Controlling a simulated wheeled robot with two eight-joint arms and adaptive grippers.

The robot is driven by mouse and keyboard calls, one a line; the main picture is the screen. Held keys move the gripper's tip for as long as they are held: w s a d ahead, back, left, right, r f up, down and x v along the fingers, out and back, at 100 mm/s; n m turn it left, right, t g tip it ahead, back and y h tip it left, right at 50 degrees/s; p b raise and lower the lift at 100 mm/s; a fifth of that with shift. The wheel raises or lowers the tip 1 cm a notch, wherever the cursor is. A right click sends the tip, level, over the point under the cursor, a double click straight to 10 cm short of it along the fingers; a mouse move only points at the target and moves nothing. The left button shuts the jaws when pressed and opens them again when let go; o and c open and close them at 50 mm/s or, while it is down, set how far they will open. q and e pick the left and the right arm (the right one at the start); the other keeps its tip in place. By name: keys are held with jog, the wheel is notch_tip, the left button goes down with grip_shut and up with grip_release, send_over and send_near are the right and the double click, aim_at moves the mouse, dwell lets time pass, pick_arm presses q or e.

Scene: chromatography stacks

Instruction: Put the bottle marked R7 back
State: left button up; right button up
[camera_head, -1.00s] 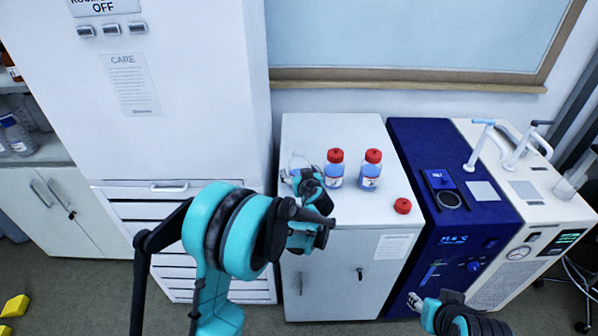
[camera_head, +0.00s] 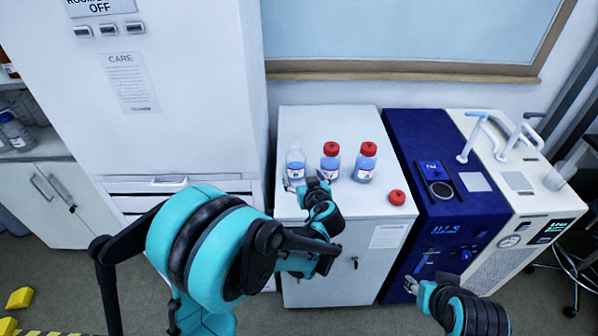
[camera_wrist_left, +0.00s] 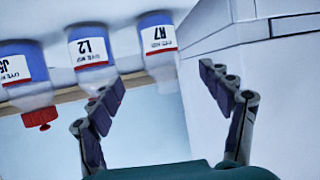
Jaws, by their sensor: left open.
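The bottle marked R7 (camera_head: 296,166) stands upright and uncapped, leftmost of three on the white cabinet top. Its label reads upside down in the left wrist view (camera_wrist_left: 159,38). My left gripper (camera_head: 307,184) is open, just in front of R7 and clear of it; its spread fingers also show in the left wrist view (camera_wrist_left: 162,78). The red-capped bottle L2 (camera_wrist_left: 92,45) is in the middle, the red-capped J5 (camera_wrist_left: 22,65) to its right in the head view. My right gripper (camera_head: 410,284) is low, in front of the blue machine; its jaw state is unclear.
A loose red cap (camera_head: 397,197) lies right of the bottles on the cabinet top (camera_head: 355,215). The blue machine (camera_head: 437,215) and a white machine (camera_head: 515,225) stand to the right. A tall white unit (camera_head: 200,110) closes off the left side.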

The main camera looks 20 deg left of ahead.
pick_arm(q)
jog(key=s+a+r+m+g+h, duration=0.2)
jog(key=s+m+g+h, duration=0.3)
jog(key=s, duration=2.2)
jog(key=shift+s+r+h, duration=0.2)
jog(key=shift+h, duration=0.4)
